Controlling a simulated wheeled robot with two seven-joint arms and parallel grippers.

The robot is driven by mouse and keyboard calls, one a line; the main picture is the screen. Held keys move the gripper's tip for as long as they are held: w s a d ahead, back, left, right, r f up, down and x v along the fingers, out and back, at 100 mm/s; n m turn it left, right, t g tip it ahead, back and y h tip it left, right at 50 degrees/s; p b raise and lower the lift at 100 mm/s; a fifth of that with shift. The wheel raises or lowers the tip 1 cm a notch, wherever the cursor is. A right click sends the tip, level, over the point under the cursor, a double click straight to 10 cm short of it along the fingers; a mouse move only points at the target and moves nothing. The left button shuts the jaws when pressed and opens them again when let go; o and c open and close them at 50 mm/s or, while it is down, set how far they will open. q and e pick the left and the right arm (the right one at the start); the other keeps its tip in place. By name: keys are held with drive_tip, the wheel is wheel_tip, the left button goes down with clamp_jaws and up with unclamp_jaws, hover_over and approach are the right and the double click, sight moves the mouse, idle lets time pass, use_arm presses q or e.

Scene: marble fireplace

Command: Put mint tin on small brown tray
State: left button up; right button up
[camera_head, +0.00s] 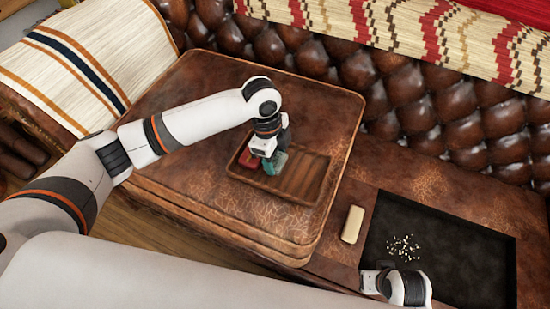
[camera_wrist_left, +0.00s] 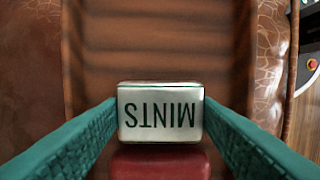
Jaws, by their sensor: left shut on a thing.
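The mint tin (camera_wrist_left: 160,112) is a small silvery-white box with dark "MINTS" lettering, upside down in the left wrist view. My left gripper (camera_head: 273,165) is shut on it, one teal finger pad on each side. The small brown tray (camera_head: 312,187) is a slatted wooden tray on the brown leather surface. Its slats (camera_wrist_left: 155,40) lie under the tin in the wrist view; I cannot tell whether the tin touches them. In the head view the fingers and wrist hide the tin. My right gripper (camera_head: 372,281) is at the bottom right, its fingers not clear.
A red item (camera_head: 250,160) is at the tray's left end; it also shows beside the tin in the wrist view (camera_wrist_left: 160,164). The tray's right part is empty. A cream block (camera_head: 352,224) and a black tray (camera_head: 455,240) with pale bits lie to the right.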

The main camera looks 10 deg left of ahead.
use_arm(q)
drive_tip(key=shift+f, duration=0.4)
use_arm(e)
drive_tip(key=shift+r, duration=0.4)
drive_tip(key=shift+f, duration=0.1)
use_arm(q)
drive_tip(key=o, duration=1)
drive_tip(key=shift+f, duration=0.1)
use_arm(e)
drive_tip(key=shift+f, duration=0.1)
